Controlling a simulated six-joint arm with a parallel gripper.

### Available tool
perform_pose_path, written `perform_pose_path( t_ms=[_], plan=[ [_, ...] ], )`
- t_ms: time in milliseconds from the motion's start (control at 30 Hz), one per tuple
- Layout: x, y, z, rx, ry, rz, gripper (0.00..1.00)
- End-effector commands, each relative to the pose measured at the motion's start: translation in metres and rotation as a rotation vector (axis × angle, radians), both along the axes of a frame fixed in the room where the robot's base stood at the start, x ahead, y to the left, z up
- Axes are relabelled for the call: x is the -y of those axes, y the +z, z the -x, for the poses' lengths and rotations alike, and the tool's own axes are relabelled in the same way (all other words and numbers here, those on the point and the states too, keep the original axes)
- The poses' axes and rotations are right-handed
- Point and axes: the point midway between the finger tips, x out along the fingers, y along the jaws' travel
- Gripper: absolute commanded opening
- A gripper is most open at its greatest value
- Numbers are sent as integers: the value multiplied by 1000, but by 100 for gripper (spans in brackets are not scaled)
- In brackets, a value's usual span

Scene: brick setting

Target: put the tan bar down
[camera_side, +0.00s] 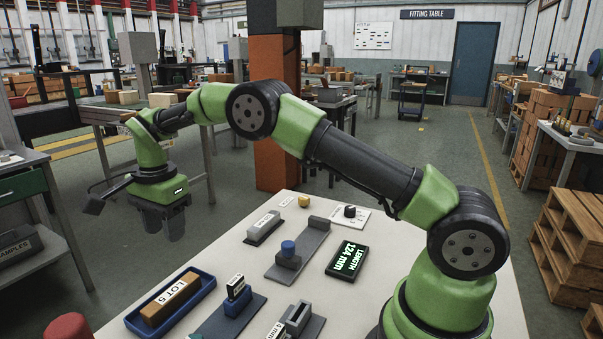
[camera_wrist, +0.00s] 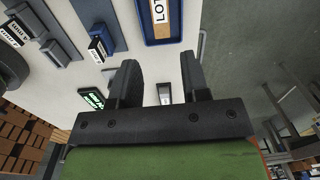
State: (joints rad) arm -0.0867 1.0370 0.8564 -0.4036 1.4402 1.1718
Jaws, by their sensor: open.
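The tan bar (camera_side: 165,304), with a white "LOT 5" label, lies in a blue tray (camera_side: 205,287) at the near left of the white table. Part of the bar (camera_wrist: 172,12) and the tray (camera_wrist: 150,42) show at the top of the wrist view, beyond my fingertips. My gripper (camera_side: 162,230) points downward, up and behind the tray in the side view. The far end of the bar is cut off in the wrist view.
A display (camera_side: 347,260) reads "LENGTH 124 mm". A grey labelled block (camera_side: 263,229), a blue-topped fixture (camera_side: 288,253) and a blue holder (camera_side: 237,299) with a tag stand on the table. An orange column (camera_side: 274,115) rises behind. A red rounded object (camera_side: 68,328) is at the near left.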

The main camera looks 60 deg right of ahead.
Motion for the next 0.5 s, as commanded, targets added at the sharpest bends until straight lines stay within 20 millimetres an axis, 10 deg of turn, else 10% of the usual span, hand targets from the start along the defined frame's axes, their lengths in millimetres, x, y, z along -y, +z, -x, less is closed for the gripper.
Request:
perform_pose_path(
  t_ms=[300, 500],
  plan=[
    [7, 126, 66, 205, 372, -21, 42],
    [10, 174, 137, 350, 617, 14, 42]
  ],
)
